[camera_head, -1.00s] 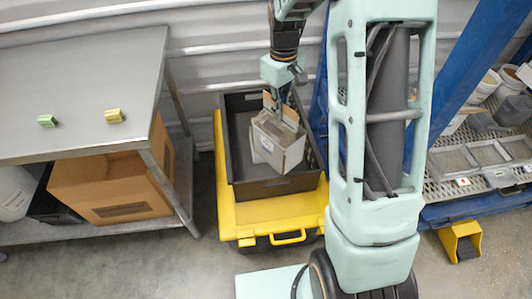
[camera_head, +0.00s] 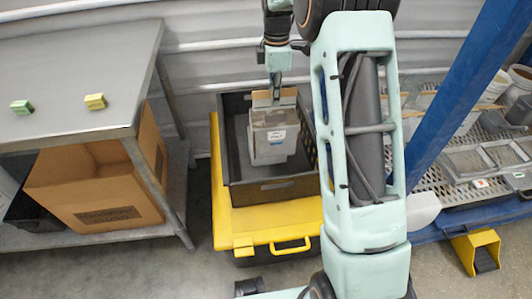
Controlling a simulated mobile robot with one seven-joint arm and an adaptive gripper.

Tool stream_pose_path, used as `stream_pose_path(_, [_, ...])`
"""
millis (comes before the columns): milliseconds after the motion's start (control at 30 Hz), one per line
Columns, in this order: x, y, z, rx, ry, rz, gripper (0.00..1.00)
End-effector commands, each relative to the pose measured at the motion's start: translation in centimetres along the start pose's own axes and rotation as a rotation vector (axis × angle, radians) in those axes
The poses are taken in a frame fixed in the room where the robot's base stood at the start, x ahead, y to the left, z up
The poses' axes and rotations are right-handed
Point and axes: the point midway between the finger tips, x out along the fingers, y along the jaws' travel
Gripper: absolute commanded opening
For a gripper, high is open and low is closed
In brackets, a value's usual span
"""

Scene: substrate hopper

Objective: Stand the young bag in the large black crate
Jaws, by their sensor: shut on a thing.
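The large black crate (camera_head: 273,189) sits on a yellow base, open at the top. A pale grey, box-shaped bag (camera_head: 273,143) with a small label on its front and a tan top edge is inside the crate's outline, looking upright. My gripper (camera_head: 275,92) points down from above and is shut on the bag's top edge. I cannot tell whether the bag's bottom rests on the crate floor. My arm hides part of the crate's right side.
The yellow base (camera_head: 260,220) has a front handle. A blue-framed rack (camera_head: 475,90) stands at right. Bare crate floor shows left of the bag.

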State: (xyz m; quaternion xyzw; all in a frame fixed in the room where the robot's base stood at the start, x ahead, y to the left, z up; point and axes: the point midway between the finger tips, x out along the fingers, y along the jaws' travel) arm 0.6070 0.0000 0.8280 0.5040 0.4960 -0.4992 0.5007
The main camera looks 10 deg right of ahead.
Motion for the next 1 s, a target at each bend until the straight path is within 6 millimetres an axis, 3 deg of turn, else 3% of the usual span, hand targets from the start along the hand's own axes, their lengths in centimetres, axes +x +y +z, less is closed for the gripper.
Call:
stream_pose_path(167, [1.1, 0.3, 0.0, -0.026, 0.000, 0.005, 0.00])
stream_pose_path(700, [11.9, 0.2, 0.0, -0.025, 0.000, 0.005, 0.00])
stream_pose_path(1000, [13.6, 0.3, 0.0, -0.025, 0.000, 0.007, 0.00])
